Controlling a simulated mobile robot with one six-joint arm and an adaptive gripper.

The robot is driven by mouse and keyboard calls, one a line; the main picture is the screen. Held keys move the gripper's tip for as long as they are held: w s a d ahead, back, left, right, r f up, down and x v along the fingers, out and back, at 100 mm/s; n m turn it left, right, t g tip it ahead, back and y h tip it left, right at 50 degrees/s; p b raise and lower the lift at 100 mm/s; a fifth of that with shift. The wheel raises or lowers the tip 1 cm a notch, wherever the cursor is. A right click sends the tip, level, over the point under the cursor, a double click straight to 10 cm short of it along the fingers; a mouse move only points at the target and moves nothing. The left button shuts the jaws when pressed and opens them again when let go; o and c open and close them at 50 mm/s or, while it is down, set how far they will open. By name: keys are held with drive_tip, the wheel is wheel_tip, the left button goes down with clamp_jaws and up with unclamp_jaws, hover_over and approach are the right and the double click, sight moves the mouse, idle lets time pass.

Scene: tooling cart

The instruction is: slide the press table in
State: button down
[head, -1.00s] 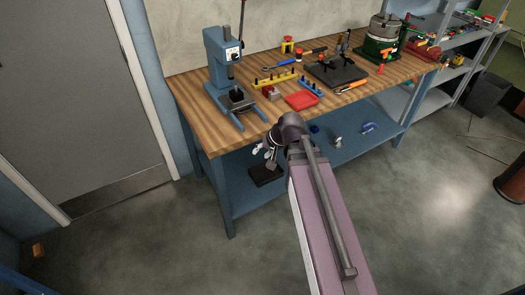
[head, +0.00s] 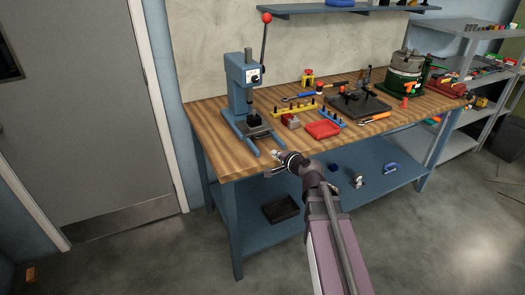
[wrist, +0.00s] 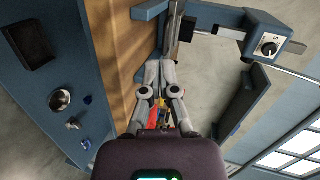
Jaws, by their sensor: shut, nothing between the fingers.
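The blue press (head: 243,85) stands on the left end of the wooden bench, with a red-knobbed lever on top. Its small dark press table (head: 257,130) sits low, below the ram and between the two blue base legs. My gripper (head: 273,166) is shut and empty at the bench's front edge, in front of the press and apart from it. In the wrist view my gripper (wrist: 159,66) points toward the press base. The press head with its dial (wrist: 268,47) shows at upper right there. The press table's edge is hard to make out in that view.
On the bench (head: 200,145), right of the press, are a red tray (head: 322,130), a yellow rail (head: 294,109) and a dark fixture plate (head: 358,105). A lower shelf (head: 330,195) holds a black bin (head: 281,209).

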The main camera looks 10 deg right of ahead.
drive_tip(key=shift+w+d+f+m+t+h+b, duration=0.1)
drive_tip(key=shift+w+d+m+t+h+b, duration=0.5)
drive_tip(key=shift+m, duration=0.4)
drive_tip(key=shift+w+d, duration=0.1)
drive_tip(key=b, duration=0.3)
approach(256, 133)
drive_tip(key=w+f, duration=0.1)
drive_tip(key=w+a+f, duration=0.1)
drive_tip(key=w, duration=0.1)
drive_tip(key=shift+w+a+f, duration=0.1)
drive_tip(key=shift+w+f, duration=0.1)
drive_tip(key=shift+w, duration=0.15)
drive_tip(key=shift+w+a, duration=0.1)
drive_tip(key=shift+w, duration=0.05)
drive_tip(key=x, duration=0.2)
drive_tip(key=r+x, duration=0.1)
drive_tip(key=x, duration=0.1)
drive_tip(key=shift+w, duration=0.3)
drive_tip(key=shift+w+a+r, duration=0.1)
drive_tip(key=shift+w, duration=0.05)
